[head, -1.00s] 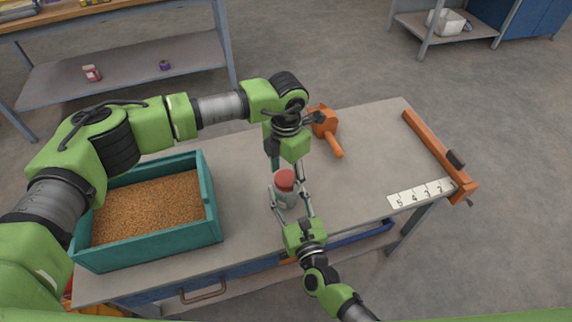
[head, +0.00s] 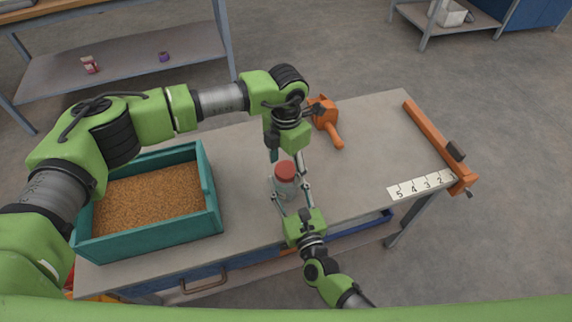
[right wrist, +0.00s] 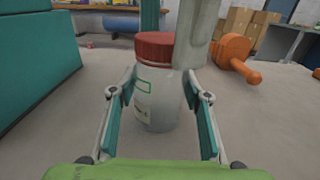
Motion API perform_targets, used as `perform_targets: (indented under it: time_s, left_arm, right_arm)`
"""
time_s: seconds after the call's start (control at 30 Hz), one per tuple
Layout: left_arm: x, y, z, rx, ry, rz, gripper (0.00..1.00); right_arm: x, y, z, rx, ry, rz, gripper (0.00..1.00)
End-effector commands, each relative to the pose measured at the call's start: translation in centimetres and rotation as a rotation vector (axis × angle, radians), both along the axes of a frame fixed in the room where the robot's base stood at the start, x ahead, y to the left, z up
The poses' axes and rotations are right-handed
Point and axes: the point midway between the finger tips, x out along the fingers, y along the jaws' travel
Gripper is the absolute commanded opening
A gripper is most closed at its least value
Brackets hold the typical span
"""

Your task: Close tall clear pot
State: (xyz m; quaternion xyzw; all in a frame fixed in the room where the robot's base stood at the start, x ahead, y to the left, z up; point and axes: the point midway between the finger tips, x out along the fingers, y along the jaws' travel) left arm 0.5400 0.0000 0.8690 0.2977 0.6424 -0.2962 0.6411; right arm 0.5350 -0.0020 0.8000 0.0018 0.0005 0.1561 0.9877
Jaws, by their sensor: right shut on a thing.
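The tall clear pot (head: 285,187) stands upright near the front middle of the bench, with a red lid (head: 285,168) on its top. In the right wrist view the pot (right wrist: 157,100) shows a pale label with a green outline, and the red lid (right wrist: 153,46) covers its mouth. My right gripper (head: 291,192) is shut on the pot, one finger on each side of its body. My left gripper (head: 287,160) points down from above, its fingers spread apart around the lid. Whether they touch the lid is hidden.
A teal bin (head: 213,205) of orange-brown grain stands to the left on the bench (head: 240,170). An orange tool with a handle (head: 328,120) lies behind the pot. An orange bar (head: 430,135) and a number strip (head: 420,184) are at the right. Bench right of the pot is clear.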

Motion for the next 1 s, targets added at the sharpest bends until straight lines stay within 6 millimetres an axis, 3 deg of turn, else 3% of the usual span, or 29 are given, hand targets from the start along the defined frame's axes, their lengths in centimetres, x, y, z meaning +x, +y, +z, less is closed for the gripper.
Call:
perform_targets:
  time_s: [0.27,0.7,1.0]
  left_arm:
    - [0.1,0.0,0.5,-0.001,-0.001,0.001,0.60]
    - [0.1,0.0,8.9,-0.002,-0.003,0.000,0.60]
    - [0.1,0.0,11.9,-0.001,-0.001,0.000,0.60]
  right_arm:
    - [0.0,0.0,0.0,0.000,0.000,0.000,0.00]
    - [0.0,0.0,0.0,0.000,0.000,0.000,0.00]
    - [0.0,0.0,0.0,0.000,0.000,0.000,0.00]
